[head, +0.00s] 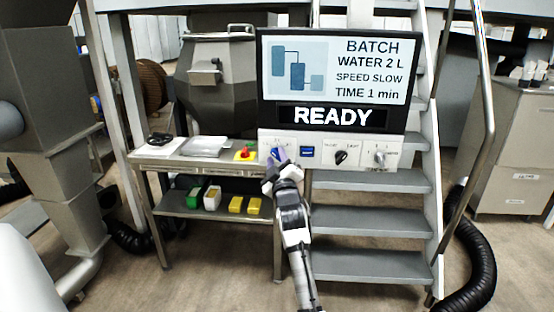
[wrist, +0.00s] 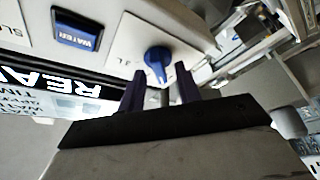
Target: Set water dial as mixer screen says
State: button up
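The mixer screen (head: 340,75) reads BATCH, WATER 2 L, SPEED SLOW, TIME 1 min, with READY below. The blue water dial (head: 276,153) is at the left end of the white panel under the screen, partly hidden by my gripper (head: 279,158). In the upside-down wrist view the dial (wrist: 157,57) shows with its narrow end toward my gripper (wrist: 160,72). A "3L" mark is beside it. The two dark fingers are apart, one on each side of the dial, with gaps showing. I cannot tell whether they touch it.
A blue WATER label plate (wrist: 77,28) sits beside the dial. A black knob (head: 341,157) and a grey knob (head: 380,157) are further right on the panel. A red-and-yellow button (head: 245,152) is on the table at left. Grey stairs (head: 370,221) stand behind my arm.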

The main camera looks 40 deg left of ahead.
grip_shut()
